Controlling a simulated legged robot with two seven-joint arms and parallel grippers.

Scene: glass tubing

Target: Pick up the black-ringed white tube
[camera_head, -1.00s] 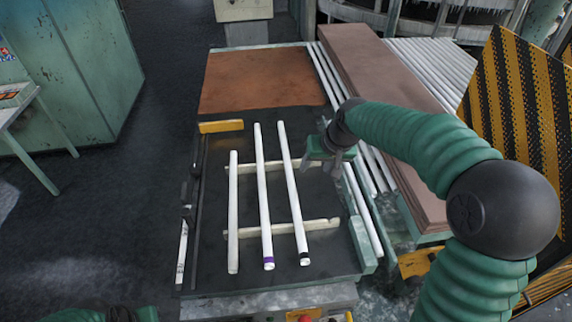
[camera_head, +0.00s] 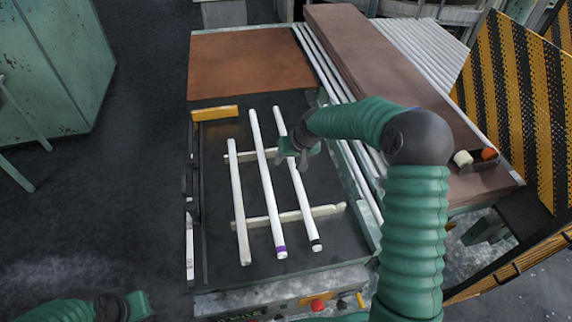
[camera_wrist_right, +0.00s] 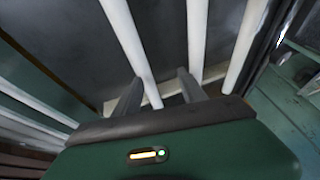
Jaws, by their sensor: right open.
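The black-ringed white tube (camera_head: 296,185) is the rightmost of three tubes lying on two crossbars; its black ring shows near its front end. My right gripper (camera_head: 297,165) is over the rear half of this tube. In the right wrist view the open fingers (camera_wrist_right: 159,82) stand either side of a white tube (camera_wrist_right: 128,42), which appears to be the same one; contact is not clear. A purple-ringed tube (camera_head: 265,180) lies in the middle and a plain white tube (camera_head: 239,205) on the left. My left gripper (camera_head: 128,307) is at the bottom left, away from the tubes.
The crossbars (camera_head: 330,210) rest on a dark table (camera_head: 220,262). A yellow block (camera_head: 215,113) is at its rear left and a brown sheet (camera_head: 245,62) behind. Brown boards (camera_head: 370,50) and more white tubes lie to the right. A control panel with a red button (camera_head: 317,305) is in front.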

